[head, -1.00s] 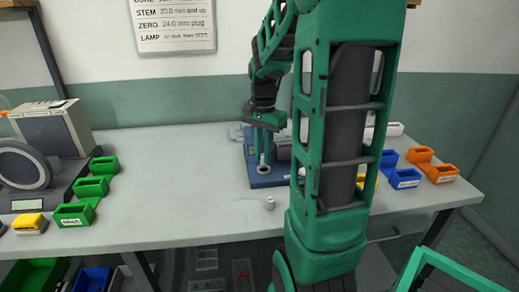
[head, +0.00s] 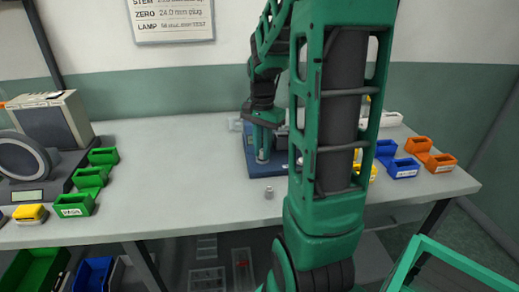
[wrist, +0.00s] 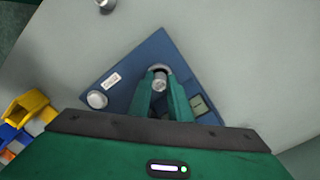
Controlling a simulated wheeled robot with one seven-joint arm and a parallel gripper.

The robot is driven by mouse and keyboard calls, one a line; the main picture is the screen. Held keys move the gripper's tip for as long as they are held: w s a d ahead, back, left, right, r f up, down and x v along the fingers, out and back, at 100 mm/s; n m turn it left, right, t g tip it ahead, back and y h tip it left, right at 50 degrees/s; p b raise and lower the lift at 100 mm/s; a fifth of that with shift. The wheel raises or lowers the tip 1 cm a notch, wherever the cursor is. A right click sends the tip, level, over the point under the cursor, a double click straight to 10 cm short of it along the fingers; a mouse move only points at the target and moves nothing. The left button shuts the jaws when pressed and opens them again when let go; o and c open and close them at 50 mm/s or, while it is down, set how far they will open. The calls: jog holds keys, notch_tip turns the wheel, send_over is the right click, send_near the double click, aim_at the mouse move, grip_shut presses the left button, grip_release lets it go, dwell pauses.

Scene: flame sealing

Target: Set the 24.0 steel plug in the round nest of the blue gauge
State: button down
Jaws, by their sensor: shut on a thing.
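My gripper (wrist: 158,98) is shut on a steel plug (wrist: 160,84), a short bright cylinder between the green fingers. In the head view my gripper (head: 262,150) is over the front part of the blue gauge (head: 254,170). The blue gauge also shows in the wrist view (wrist: 128,67), with a grey ring, the round nest (wrist: 159,68), at the fingertips. The plug is upright at this nest; the fingers hide much of the nest, so I cannot tell whether it is seated. No size marking on the plug is readable.
A second small steel cylinder (head: 269,191) stands on the table in front of the gauge. A silver round knob (wrist: 97,99) is on the gauge's corner. Blue (head: 403,168) and orange bins stand right, green bins (head: 74,205) left.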

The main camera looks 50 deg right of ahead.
aim_at(261, 150)
jog(key=c, duration=1.6)
grip_release()
jog(key=shift+s+a+f, duration=0.1)
jog(key=shift+f, duration=0.05)
jog(key=shift+o, duration=0.2)
notch_tip(261, 150, up, 11)
jog(key=shift+w, duration=0.25)
jog(key=shift+f, duration=0.1)
